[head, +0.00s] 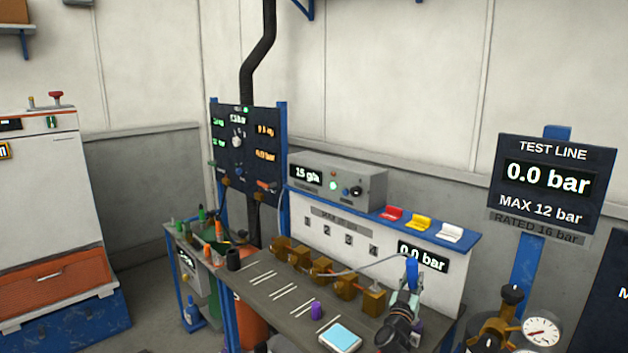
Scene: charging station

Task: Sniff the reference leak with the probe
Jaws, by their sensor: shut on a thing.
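A blue probe (412,272) stands roughly upright at the right end of the bench, with a thin grey hose running left from its top. My gripper (408,296) is shut on it from below, and its fingers are small and partly hidden here. A grey instrument (364,188) reading "15 g/a" sits on the blue shelf, with a lit green lamp and a black knob. Its front also has a small pale port. I cannot tell which part is the reference leak. The probe tip is not clear and is apart from the instrument.
Several brass blocks (346,287) line the back of the bench (262,290). A light blue pad (340,337) and a purple cap (316,310) lie at the front. Red (391,213), yellow (418,222) and white (450,232) pieces sit on the shelf. A gauge (541,332) stands right.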

